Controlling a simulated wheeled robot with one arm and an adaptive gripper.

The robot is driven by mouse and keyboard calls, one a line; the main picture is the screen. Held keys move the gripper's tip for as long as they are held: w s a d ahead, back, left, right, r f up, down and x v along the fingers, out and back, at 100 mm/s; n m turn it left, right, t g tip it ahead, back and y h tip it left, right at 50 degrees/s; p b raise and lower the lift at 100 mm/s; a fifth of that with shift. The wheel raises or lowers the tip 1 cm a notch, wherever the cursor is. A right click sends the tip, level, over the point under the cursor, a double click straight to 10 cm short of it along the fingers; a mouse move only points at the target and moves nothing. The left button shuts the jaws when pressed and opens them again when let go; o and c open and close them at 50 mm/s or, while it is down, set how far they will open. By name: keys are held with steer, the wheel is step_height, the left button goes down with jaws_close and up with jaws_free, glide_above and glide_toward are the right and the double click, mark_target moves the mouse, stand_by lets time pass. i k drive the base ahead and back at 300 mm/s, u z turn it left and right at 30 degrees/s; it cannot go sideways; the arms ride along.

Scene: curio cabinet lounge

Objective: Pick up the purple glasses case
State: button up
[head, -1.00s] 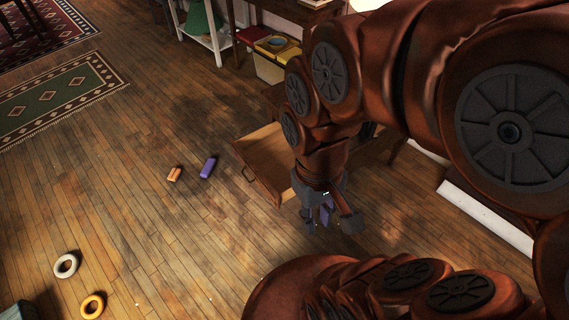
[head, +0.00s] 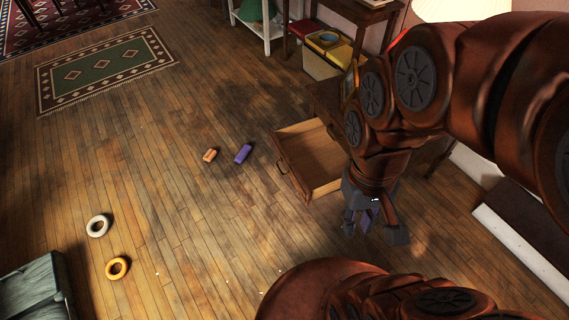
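A purple oblong case (head: 243,153) lies on the wooden floor, left of an open drawer. An orange case-like object (head: 210,155) lies just left of it, a small gap apart. My gripper (head: 374,233) hangs pointing down to the right of and nearer than the purple case, well apart from it. Its fingers are spread. A purple patch shows between them; I cannot tell whether it is part of the gripper or another thing.
The open wooden drawer (head: 312,160) juts out between the purple case and my arm. A white ring (head: 98,226) and a yellow ring (head: 117,268) lie at the left. A grey-green box (head: 32,290) stands lower left. Floor left of the cases is clear.

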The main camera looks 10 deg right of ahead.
mark_target(244, 151)
steer(key=u, duration=0.1)
steer(key=i, duration=0.7)
steer(key=u, duration=0.75)
steer(key=i, duration=1.5)
steer(key=u, duration=0.45)
